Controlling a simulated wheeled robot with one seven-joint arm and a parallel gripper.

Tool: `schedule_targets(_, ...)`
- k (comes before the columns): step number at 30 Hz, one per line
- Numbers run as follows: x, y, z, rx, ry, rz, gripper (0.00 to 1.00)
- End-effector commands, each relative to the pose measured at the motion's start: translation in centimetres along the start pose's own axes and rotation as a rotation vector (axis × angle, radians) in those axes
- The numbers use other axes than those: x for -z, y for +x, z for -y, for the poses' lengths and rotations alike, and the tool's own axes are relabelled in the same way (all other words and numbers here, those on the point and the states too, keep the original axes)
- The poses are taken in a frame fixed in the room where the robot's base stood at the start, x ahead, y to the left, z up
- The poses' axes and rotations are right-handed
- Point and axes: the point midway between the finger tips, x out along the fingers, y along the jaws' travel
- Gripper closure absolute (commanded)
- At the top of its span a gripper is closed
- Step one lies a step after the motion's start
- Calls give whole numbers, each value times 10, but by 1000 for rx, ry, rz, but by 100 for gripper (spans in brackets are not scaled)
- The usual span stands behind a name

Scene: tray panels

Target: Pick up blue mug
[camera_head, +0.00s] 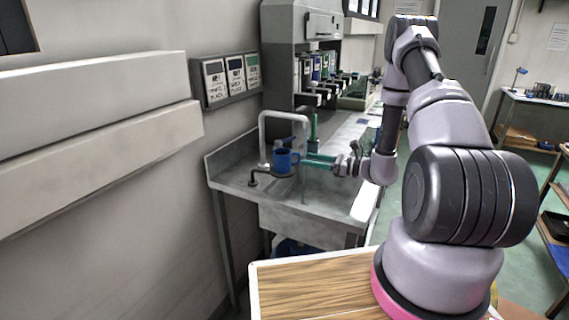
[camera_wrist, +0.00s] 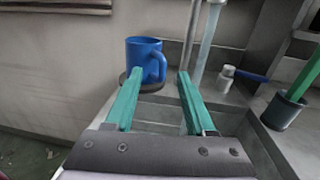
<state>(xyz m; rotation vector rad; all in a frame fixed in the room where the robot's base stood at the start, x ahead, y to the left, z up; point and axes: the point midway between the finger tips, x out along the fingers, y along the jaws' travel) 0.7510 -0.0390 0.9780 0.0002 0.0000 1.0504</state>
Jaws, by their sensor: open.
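The blue mug (camera_head: 283,161) stands upright on a dark round stand beside the sink in the head view. In the wrist view the mug (camera_wrist: 142,60) is just beyond the fingertips, with its handle toward the right. My gripper (camera_wrist: 160,78) has two green fingers spread apart, with nothing between them. The left fingertip is close in front of the mug's lower left and the right fingertip is to the right of the handle. In the head view my gripper (camera_head: 308,160) reaches in from the right; whether it touches the mug cannot be told.
A metal sink counter (camera_head: 236,174) lies under the mug, with a pale tap pipe (camera_head: 262,135) arching behind it. A dark cup with a green item (camera_wrist: 284,110) stands at the right. The wall (camera_wrist: 60,60) is close on the left.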

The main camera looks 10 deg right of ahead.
Motion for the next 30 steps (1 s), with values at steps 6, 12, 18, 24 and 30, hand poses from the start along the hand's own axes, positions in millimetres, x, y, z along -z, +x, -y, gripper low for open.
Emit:
schedule_targets(6, -3, 30, 0, -3, -1, 0, 45)
schedule_targets(12, -3, 34, 1, 0, -1, 0, 45)
schedule_targets(18, -3, 33, 1, -1, -1, 0, 87)
schedule_targets(24, -3, 33, 1, -1, -1, 0, 100)
schedule_targets(30, -3, 33, 1, -1, 0, 0, 100)
